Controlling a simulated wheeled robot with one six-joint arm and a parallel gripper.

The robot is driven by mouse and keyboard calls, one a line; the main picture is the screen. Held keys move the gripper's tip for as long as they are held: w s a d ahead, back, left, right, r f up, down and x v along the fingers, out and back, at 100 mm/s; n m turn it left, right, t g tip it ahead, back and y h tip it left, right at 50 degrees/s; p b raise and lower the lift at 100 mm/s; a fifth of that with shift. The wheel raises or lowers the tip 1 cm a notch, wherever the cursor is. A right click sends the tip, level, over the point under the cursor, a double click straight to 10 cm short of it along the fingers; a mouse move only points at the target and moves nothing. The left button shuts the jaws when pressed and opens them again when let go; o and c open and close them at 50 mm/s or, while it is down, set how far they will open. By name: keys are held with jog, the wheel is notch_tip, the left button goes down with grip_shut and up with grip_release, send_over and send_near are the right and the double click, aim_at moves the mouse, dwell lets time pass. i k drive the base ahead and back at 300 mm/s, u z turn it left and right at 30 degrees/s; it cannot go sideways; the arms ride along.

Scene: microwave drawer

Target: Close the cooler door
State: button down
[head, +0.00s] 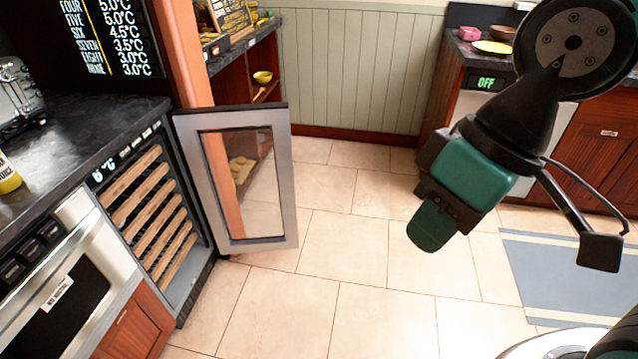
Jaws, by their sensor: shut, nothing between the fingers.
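The cooler (188,290) stands under the dark counter at the left, with several wooden-fronted racks (150,213) inside. Its door (278,185) is wide open, swung out into the room. The door has a grey metal frame and a glass pane, and its hinge side is at the far end of the cooler opening. My gripper (430,228) is shut and empty, in the air right of the door and well apart from it. It points down and to the left.
A dishwasher (488,83) showing OFF is at the back right. A blue striped rug (560,275) lies at the right. The tiled floor (345,265) between door and gripper is clear.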

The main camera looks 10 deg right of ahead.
aim_at(189, 122)
jog(key=z, duration=0.3)
jog(key=i, duration=5.65)
jog(key=u, duration=4.55)
jog(key=i, duration=0.5)
jog(key=u, duration=0.1)
jog(key=k, duration=0.1)
jog(key=u, duration=0.05)
